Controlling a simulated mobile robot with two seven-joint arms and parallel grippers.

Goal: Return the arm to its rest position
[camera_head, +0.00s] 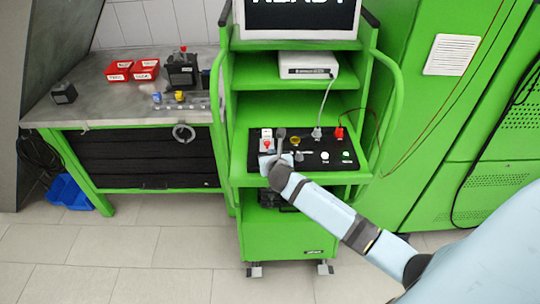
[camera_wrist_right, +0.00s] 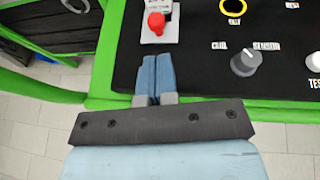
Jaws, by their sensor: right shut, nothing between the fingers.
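My right arm comes in from the lower right in the head view, bent, with its hand low over the front left of the black control panel (camera_head: 312,158). My right gripper (camera_wrist_right: 147,72) is shut and empty; its two blue fingers lie side by side in the wrist view. The fingertips are just in front of the red knob (camera_wrist_right: 156,22) on its white plate; I cannot tell whether they touch anything. My left gripper is not in view.
The panel sits on a green cart with side rails (camera_head: 391,120). A grey knob (camera_wrist_right: 245,62) is to the right of the fingers. A workbench (camera_head: 100,95) with red bins (camera_head: 145,69) stands left; a green cabinet (camera_head: 440,110) stands right. Floor in front is clear.

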